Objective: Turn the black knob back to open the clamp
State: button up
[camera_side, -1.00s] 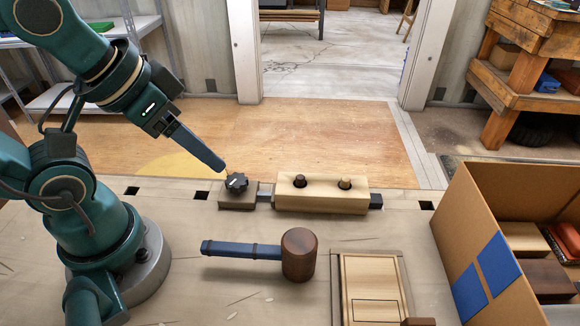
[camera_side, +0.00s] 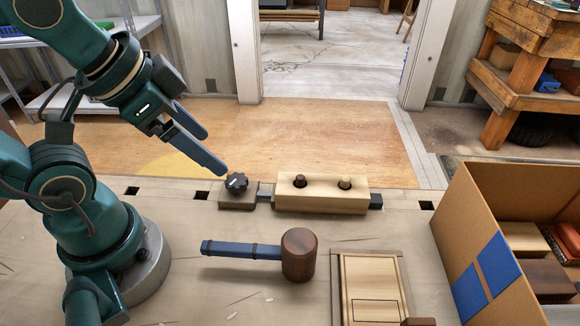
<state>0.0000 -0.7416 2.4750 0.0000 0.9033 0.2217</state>
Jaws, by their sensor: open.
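The black knob (camera_side: 236,182) is a lobed star shape on top of a small brown block at the left end of the clamp. The clamp (camera_side: 265,194) holds a pale wooden block (camera_side: 322,205) between the knob's block and a dark jaw (camera_side: 376,201) at the right. Two pegs, one dark and one light, stand in holes in the pale block. My gripper (camera_side: 214,153) is open, its two fingers apart, up and left of the knob. The near fingertip is close to the knob; I cannot tell whether it touches. Nothing is between the fingers.
A mallet (camera_side: 299,254) with a blue handle lies in front of the clamp. A wooden tray (camera_side: 395,262) is at the front. A cardboard box (camera_side: 452,232) with blue patches stands at the right.

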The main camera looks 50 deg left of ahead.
jog(key=m, duration=0.2)
jog(key=m+g, duration=0.5)
jog(key=m, duration=0.2)
send_over(236, 179)
notch_tip(236, 179, down, 7)
jog(key=shift+w+d, duration=0.15)
jog(key=shift+s+f+g, duration=0.2)
jog(key=shift+f+g, duration=0.2)
jog(key=shift+f, duration=2.6)
grip_shut()
